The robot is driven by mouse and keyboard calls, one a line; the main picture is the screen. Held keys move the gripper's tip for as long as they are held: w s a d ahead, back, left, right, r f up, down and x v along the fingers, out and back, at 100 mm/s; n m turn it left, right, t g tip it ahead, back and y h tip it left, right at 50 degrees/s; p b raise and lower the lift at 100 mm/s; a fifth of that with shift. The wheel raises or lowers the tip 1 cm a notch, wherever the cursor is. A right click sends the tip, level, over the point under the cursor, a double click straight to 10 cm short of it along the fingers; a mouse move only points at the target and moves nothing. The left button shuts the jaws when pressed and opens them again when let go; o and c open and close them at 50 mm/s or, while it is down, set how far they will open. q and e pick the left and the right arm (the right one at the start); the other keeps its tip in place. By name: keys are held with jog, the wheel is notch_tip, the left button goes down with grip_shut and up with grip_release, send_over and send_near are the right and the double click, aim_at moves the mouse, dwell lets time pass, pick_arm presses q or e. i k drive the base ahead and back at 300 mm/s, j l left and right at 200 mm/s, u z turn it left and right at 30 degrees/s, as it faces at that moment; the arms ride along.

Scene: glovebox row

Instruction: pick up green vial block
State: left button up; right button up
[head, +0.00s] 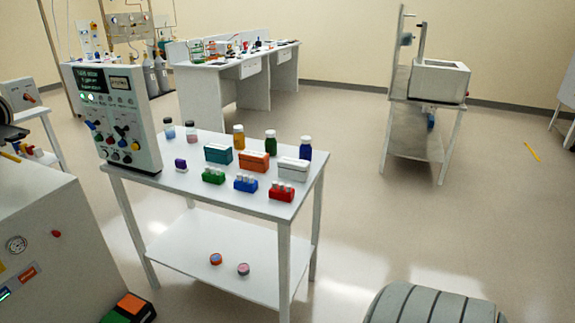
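The green vial block (213,177) stands on the front part of the white table (145,166). It is a small green block with several white-topped vials in it. A blue vial block (245,183) and a red vial block (281,191) stand to its right in a row. A small purple item (180,164) is to its left. Neither of my grippers is in view.
Behind the blocks are teal (218,154), orange (254,161) and white boxes (293,169), then several bottles. A control panel (112,117) stands at the table's left end. A grey cabinet (75,245) is at front left.

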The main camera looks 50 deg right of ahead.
aim_at(213, 176)
jog(key=z, duration=1.45)
